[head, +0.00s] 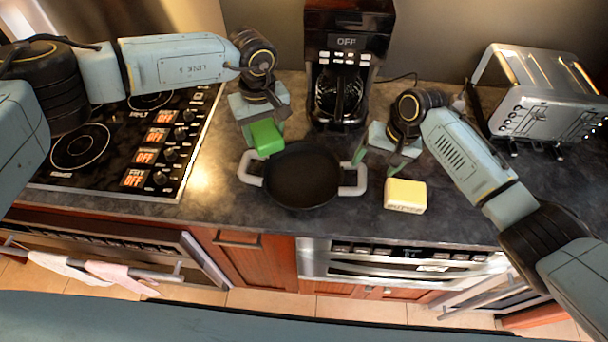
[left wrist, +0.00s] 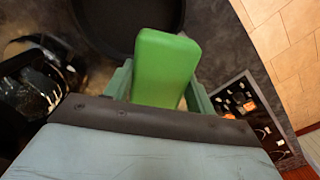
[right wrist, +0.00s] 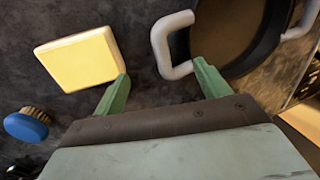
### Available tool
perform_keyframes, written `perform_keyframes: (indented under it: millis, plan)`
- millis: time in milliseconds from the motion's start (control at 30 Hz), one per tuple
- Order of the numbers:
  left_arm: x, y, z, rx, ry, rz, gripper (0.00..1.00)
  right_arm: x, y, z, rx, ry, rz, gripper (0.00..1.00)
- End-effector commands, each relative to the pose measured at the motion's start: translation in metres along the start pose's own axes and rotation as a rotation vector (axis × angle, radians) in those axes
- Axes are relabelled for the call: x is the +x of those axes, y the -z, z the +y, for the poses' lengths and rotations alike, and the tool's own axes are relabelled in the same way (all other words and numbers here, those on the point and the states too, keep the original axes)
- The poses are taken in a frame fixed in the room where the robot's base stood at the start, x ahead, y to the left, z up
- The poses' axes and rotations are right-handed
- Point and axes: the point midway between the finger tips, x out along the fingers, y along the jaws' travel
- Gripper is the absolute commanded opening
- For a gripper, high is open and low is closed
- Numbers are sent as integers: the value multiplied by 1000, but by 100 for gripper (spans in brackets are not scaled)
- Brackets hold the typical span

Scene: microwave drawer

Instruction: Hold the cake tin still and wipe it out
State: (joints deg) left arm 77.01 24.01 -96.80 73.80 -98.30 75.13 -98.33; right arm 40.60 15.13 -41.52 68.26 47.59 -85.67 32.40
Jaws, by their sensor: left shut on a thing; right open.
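The cake tin (head: 303,175) is a dark round pan with two pale grey handles, lying on the dark counter. My left gripper (head: 264,128) is shut on a green block-shaped sponge (head: 267,138), held by the tin's upper left rim. The sponge fills the space between the fingers in the left wrist view (left wrist: 165,70). My right gripper (head: 388,160) is open and empty, above the counter just right of the tin. In the right wrist view its fingers (right wrist: 160,88) point toward the near handle (right wrist: 163,45), which lies ahead between them, apparently not gripped.
A yellow block (head: 405,196) lies close to my right gripper. A blue brush (right wrist: 27,125) shows in the right wrist view. A coffee maker (head: 345,80) stands behind the tin, a toaster (head: 540,95) at the right, a cooktop (head: 120,145) at the left.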

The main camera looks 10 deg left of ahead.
Motion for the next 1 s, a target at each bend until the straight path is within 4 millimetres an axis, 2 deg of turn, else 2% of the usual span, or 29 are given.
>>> perform_keyframes:
  millis: [100,367,567,833,1000]
  plan:
    - [-6,0,0,0,0,0,14,-5,0,0,0,0,0,75]
    - [-6,0,0,0,0,0,14,-4,0,0,0,-1,0,75]
    - [-6,0,0,0,0,0,14,-4,0,0,0,0,0,100]
    - [-6,0,0,0,0,0,14,-6,0,0,0,0,1,100]
    - [-6,0,0,0,0,0,14,-26,1,1,0,0,3,100]
